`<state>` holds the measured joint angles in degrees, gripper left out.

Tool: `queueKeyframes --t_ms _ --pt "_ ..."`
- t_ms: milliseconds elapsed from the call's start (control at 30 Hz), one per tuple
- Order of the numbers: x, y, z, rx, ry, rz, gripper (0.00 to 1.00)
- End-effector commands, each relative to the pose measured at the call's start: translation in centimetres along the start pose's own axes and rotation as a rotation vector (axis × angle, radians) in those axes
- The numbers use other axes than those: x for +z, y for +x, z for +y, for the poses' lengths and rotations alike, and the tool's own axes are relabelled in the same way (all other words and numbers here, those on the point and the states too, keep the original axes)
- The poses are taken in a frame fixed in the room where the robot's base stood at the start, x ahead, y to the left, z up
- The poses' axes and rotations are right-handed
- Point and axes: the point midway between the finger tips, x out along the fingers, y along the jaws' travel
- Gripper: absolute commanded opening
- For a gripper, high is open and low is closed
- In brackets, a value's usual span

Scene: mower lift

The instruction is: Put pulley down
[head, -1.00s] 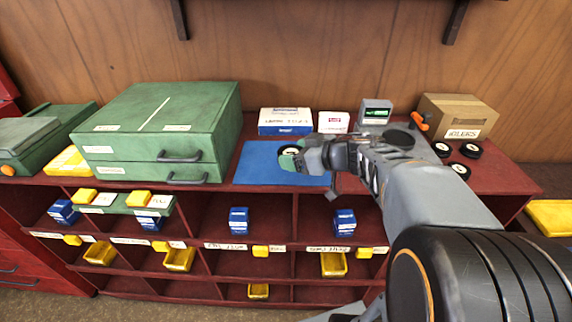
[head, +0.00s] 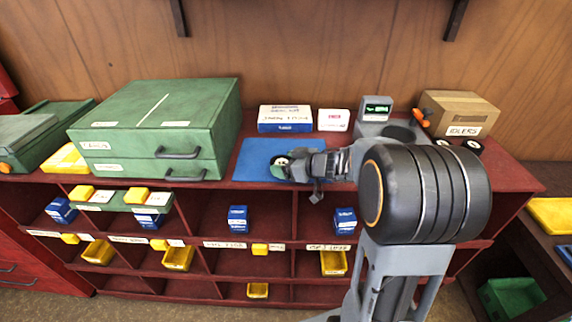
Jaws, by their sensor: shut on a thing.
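The pulley (head: 281,162) is small and round with a pale centre and a dark ring; a green part shows beside it. It is at my gripper's tip, over the blue mat (head: 256,155) on top of the red shelf unit. My gripper (head: 287,168) is shut on the pulley, reaching in from the right. The fingers hide part of the pulley. I cannot tell whether the pulley touches the mat.
A green drawer case (head: 150,135) stands left of the mat. A device with a lit green display (head: 377,108) and an IDLERS carton (head: 460,115) are at right. Black wheels (head: 472,146) lie near the carton.

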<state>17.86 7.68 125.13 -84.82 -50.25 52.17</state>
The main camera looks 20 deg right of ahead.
Motion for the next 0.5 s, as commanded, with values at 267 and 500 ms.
queueKeyframes --t_ms 267,500 --pt "-0.02 -0.01 0.01 0.0 -0.001 0.002 0.42" --pt "0.32 0.13 -0.01 0.0 0.0 0.001 0.84"
